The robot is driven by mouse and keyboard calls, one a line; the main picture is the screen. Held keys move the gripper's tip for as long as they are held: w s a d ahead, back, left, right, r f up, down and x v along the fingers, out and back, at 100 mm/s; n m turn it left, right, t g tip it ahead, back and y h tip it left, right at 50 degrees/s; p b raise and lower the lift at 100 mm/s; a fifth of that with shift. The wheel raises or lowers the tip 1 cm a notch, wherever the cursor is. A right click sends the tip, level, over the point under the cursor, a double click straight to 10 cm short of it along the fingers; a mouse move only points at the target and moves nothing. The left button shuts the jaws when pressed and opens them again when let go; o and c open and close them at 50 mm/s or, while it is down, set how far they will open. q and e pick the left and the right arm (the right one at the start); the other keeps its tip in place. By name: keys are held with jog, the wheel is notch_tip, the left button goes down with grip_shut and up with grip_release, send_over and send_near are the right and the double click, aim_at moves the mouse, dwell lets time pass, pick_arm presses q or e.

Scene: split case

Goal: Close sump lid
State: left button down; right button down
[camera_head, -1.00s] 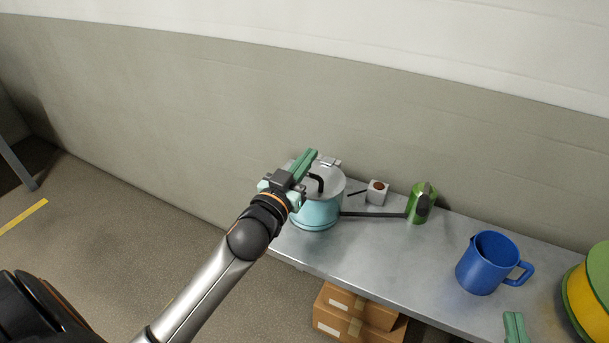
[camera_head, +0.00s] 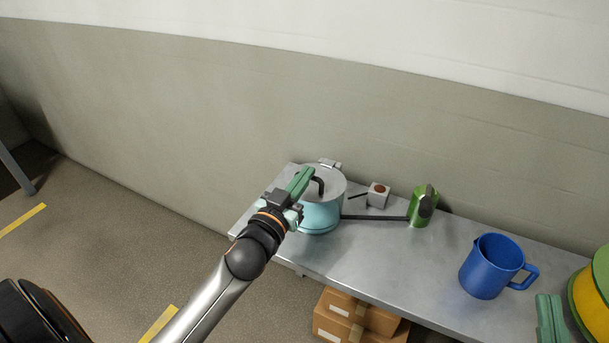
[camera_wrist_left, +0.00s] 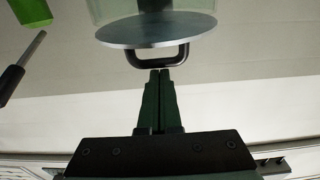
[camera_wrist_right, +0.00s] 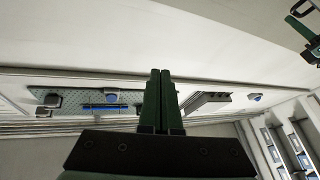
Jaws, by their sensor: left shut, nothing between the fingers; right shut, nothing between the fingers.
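The sump is a turquoise pot (camera_head: 318,217) at the left end of the bench. My right gripper (camera_head: 548,297) is shut and empty at the lower right, away from the sump.
A dark bar (camera_head: 372,217) runs from the pot towards a green can (camera_head: 420,207). Cardboard boxes (camera_head: 345,313) are below the bench. The wall stands close behind.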

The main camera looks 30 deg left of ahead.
pick_arm(q)
jog(key=shift+s+f, duration=0.2)
jog(key=shift+f, duration=0.45)
pick_arm(e)
jog(key=r, duration=0.1)
jog(key=s+r+n+y, duration=0.1)
jog(key=shift+s+a+r+t+y, duration=0.1)
jog(key=shift+a+r+t+y, duration=0.05)
jog(key=shift+r+t+y, duration=0.2)
jog(key=shift+f, duration=0.1)
